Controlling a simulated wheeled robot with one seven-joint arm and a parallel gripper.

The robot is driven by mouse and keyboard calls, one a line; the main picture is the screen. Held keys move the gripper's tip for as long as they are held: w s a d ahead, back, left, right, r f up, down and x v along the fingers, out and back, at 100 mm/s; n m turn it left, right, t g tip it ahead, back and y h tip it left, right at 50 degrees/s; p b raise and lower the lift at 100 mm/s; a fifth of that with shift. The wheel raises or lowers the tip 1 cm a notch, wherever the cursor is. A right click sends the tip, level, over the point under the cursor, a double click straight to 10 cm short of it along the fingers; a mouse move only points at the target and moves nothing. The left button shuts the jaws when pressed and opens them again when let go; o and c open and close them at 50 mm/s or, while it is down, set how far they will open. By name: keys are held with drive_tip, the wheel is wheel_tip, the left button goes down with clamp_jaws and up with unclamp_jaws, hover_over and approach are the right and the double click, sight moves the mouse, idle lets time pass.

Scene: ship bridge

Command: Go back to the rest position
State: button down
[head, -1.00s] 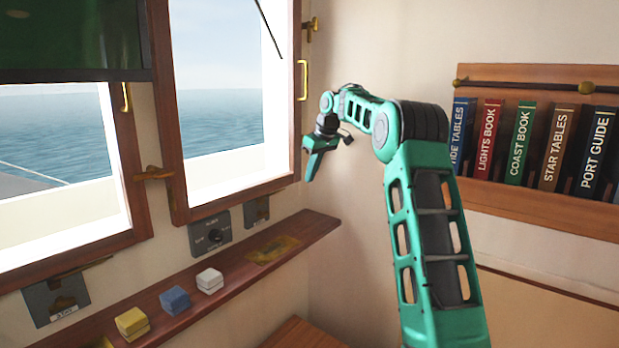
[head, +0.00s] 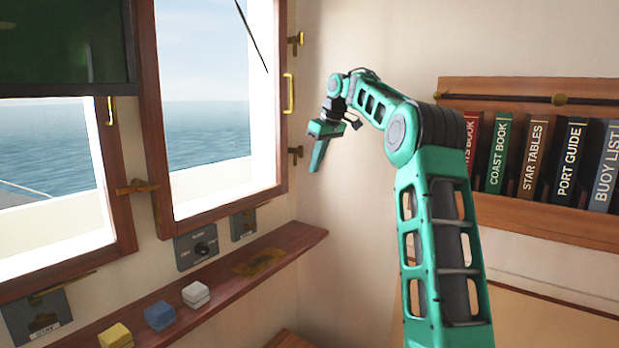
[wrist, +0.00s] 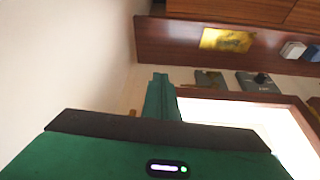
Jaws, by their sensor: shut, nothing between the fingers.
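My gripper (head: 318,158) is green and points downward in the head view, in front of the pale wall just right of the open window. Its fingers are together with nothing between them. It is above the wooden ledge and apart from it. In the wrist view my gripper's fingers (wrist: 161,85) show as one closed green shape against the wall and window frame.
A wooden ledge (head: 225,280) under the windows bears a yellow block (head: 116,336), a blue block (head: 159,316), a white block (head: 196,294) and a brass plate (head: 258,263). The window frame (head: 283,150) is close left of my gripper. A bookshelf (head: 545,211) is at right.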

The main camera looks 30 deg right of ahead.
drive_tip(key=shift+s+d+r, duration=0.1)
drive_tip(key=shift+s+r, duration=0.05)
drive_tip(key=shift+r, duration=0.15)
drive_tip(key=s+a+f+m+g, duration=0.1)
drive_tip(key=s+a+f, duration=0.15)
drive_tip(key=s, duration=0.25)
drive_tip(key=s+a+f+m+h, duration=0.1)
drive_tip(key=s+a, duration=0.2)
drive_tip(key=s, duration=0.2)
drive_tip(key=s+a+f+m+g, duration=0.1)
drive_tip(key=s+a, duration=0.1)
drive_tip(key=s, duration=0.2)
drive_tip(key=s+a+f+m, duration=0.2)
drive_tip(key=s+f, duration=0.4)
drive_tip(key=s, duration=0.6)
drive_tip(key=s+a+f+m+g, duration=0.1)
drive_tip(key=s+f, duration=0.5)
drive_tip(key=s, duration=0.6)
drive_tip(key=s+a+f+m+g, duration=0.1)
drive_tip(key=s+a+f+m, duration=0.2)
drive_tip(key=s+f, duration=0.4)
drive_tip(key=s, duration=0.5)
drive_tip(key=shift+s+m, duration=0.3)
drive_tip(key=shift+m, duration=0.1)
